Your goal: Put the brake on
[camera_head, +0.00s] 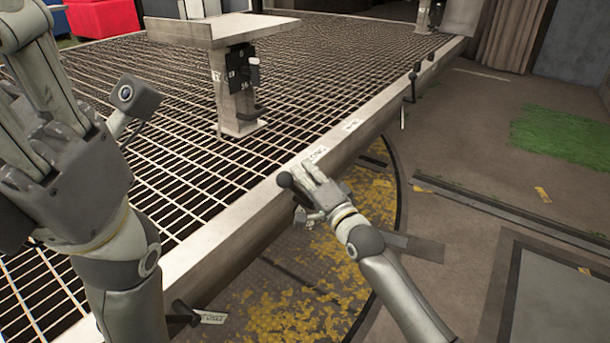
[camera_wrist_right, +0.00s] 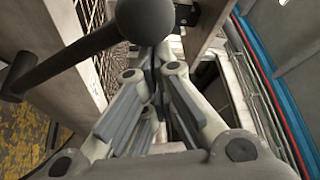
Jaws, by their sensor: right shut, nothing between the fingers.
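A dark lever with a ball knob (camera_head: 285,180) sits at the side of the turntable's edge beam. In the right wrist view the ball knob (camera_wrist_right: 145,20) is large and close, on a rod running to the lower left. My right gripper (camera_head: 312,175) is shut and empty, beside the knob. The wrist view shows its fingers (camera_wrist_right: 155,85) together just below the ball; whether they touch it I cannot tell. My left gripper (camera_head: 35,50) is raised at the far left, its fingertips partly cut off. I cannot read which lever is the brake.
The grated deck (camera_head: 170,110) fills the left, with a metal post (camera_head: 235,95) carrying a flat top. Another lever (camera_head: 412,82) stands farther along the beam, and a dark handle (camera_head: 184,313) nearer. Small labels (camera_head: 318,154) mark the beam. The floor at right is open.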

